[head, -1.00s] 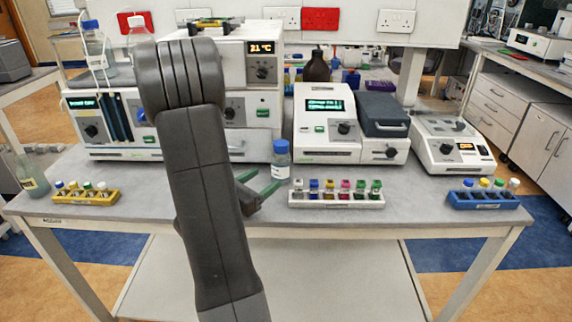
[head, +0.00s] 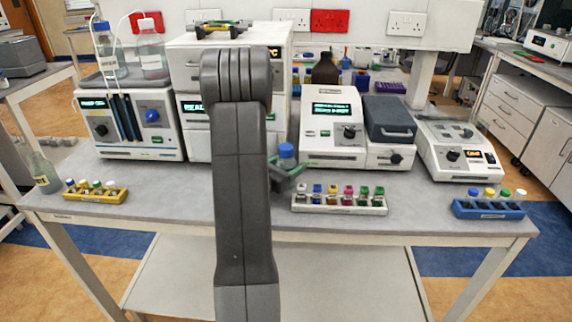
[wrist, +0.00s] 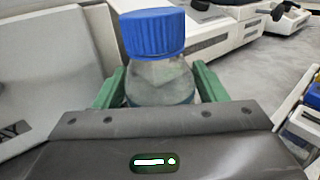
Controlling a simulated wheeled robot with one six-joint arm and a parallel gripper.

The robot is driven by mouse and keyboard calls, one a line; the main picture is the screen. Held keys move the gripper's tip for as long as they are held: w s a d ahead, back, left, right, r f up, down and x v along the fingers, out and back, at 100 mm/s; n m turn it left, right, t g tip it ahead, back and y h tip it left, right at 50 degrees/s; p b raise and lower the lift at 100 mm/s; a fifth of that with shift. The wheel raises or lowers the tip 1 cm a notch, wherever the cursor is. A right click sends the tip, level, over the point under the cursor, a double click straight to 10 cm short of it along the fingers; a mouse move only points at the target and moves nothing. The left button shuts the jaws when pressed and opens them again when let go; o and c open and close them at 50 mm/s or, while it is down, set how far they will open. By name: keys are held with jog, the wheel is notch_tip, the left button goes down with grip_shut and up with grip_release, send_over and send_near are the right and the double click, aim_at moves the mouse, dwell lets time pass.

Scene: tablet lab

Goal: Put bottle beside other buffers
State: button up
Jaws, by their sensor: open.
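The clear bottle with a blue cap (head: 287,157) stands upright on the bench, just left of the rack of coloured vials. My gripper's green fingers (head: 288,178) are at it in the head view, partly hidden behind my arm. In the wrist view the same bottle (wrist: 160,75) stands between the two open green fingers (wrist: 158,88), one on each side; its lower part is hidden by the gripper body. Two other clear bottles, one blue-capped (head: 107,52) and one with a tube (head: 152,55), stand on top of the left instrument.
A rack of coloured vials (head: 340,210) lies at the front edge beside the bottle. A yellow rack (head: 97,197) and a flask (head: 44,172) are at left, a blue rack (head: 488,210) at right. A white instrument (head: 330,150) stands behind.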

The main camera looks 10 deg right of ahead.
jog(key=shift+w+d, duration=0.2)
jog(key=shift+d, duration=0.1)
jog(key=shift+c, duration=0.5)
jog(key=c, duration=1)
jog(key=shift+r, duration=0.1)
